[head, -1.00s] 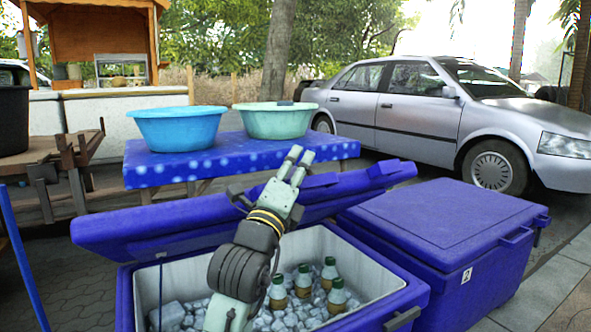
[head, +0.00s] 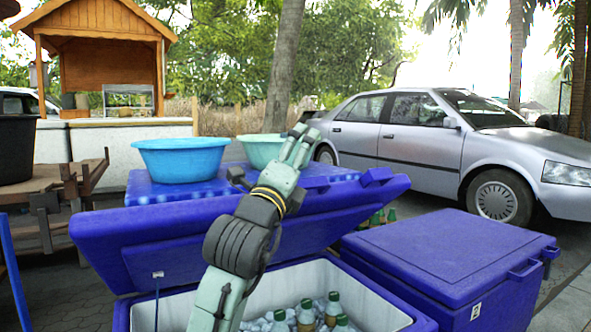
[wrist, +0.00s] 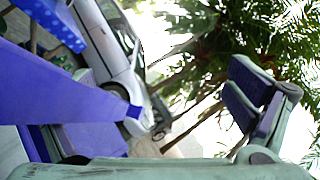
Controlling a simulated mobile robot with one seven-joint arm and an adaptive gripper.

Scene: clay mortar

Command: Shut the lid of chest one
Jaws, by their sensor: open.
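Chest one (head: 365,290) is the open blue chest with a pale inner wall, holding ice and several bottles. Its blue lid (head: 165,255) stands raised and tilted back, its inner side towards me. A blue panel, likely this lid, also shows at the left of the wrist view (wrist: 60,90). My gripper (head: 303,137) is open, with nothing seen between its fingers, at the lid's upper edge, right of its middle. My arm crosses in front of the lid and hides part of it. I cannot tell whether the gripper touches the lid.
A shut blue chest (head: 450,250) with a white label stands close on the right. Behind the lid are a blue table (head: 145,190), a blue basin (head: 180,160) and a green basin (head: 257,150). Some bottles (head: 383,216) show behind the lid. A silver car (head: 430,145) stands farther back.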

